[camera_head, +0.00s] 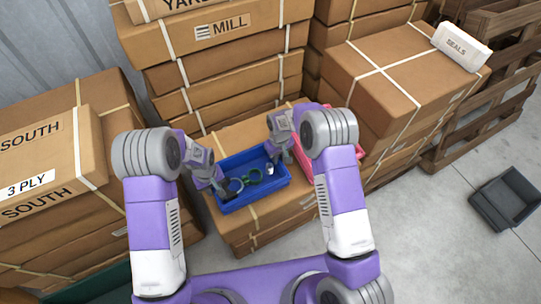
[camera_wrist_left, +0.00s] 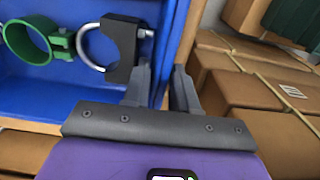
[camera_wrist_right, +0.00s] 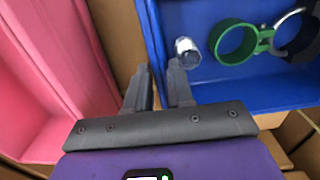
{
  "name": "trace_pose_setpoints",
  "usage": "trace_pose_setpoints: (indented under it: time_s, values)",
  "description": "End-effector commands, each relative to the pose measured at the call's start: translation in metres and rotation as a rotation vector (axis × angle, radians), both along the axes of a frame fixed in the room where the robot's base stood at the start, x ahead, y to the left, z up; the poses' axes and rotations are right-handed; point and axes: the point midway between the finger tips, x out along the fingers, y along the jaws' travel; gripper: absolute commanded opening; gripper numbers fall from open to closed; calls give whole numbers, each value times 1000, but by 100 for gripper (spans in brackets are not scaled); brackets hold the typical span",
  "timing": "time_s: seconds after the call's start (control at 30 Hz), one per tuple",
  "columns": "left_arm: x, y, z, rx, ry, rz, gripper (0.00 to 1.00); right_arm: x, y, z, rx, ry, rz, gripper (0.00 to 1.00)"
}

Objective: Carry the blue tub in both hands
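The blue tub (camera_head: 237,207) sits on a cardboard box in front of me. Inside it are a green ring clamp (camera_wrist_right: 236,42), a black-and-silver U-clamp (camera_wrist_left: 122,47) and a small silver cylinder (camera_wrist_right: 187,50). My left gripper (camera_head: 219,190) is at the tub's left end; in the left wrist view its fingers (camera_wrist_left: 162,75) stand open on either side of the wall. My right gripper (camera_head: 284,153) is at the right end, its fingers (camera_wrist_right: 160,75) likewise open astride the wall. Finger contact with the wall is not clear.
A pink tub (camera_head: 322,170) stands close to the right of the blue one. Strapped carton stacks rise behind (camera_head: 225,75), left (camera_head: 50,165) and right (camera_head: 395,75). A dark grey bin (camera_head: 505,198) sits on open floor at right, near wooden pallets (camera_head: 480,125).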

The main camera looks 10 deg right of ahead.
Motion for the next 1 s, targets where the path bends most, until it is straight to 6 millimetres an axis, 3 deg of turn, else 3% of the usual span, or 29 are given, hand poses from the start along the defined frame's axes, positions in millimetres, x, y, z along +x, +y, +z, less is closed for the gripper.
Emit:
trace_pose_setpoints:
  time_s: [0.03, 0.1, 0.47, 1.0]
  values:
    - [0, 0, 1, 0, -1, 0, 36, 0, 0, 2, 0, -1, 0, 31]
    - [0, 0, 2, 0, -1, 0, 46, 0, 0, 2, 0, -1, 0, 41]
    - [1, 0, 7, -1, -3, 0, 46, 0, 0, 2, 0, -1, 0, 41]
    - [1, -1, 107, -2, -5, -1, 46, 0, 0, 2, 0, -1, 0, 41]
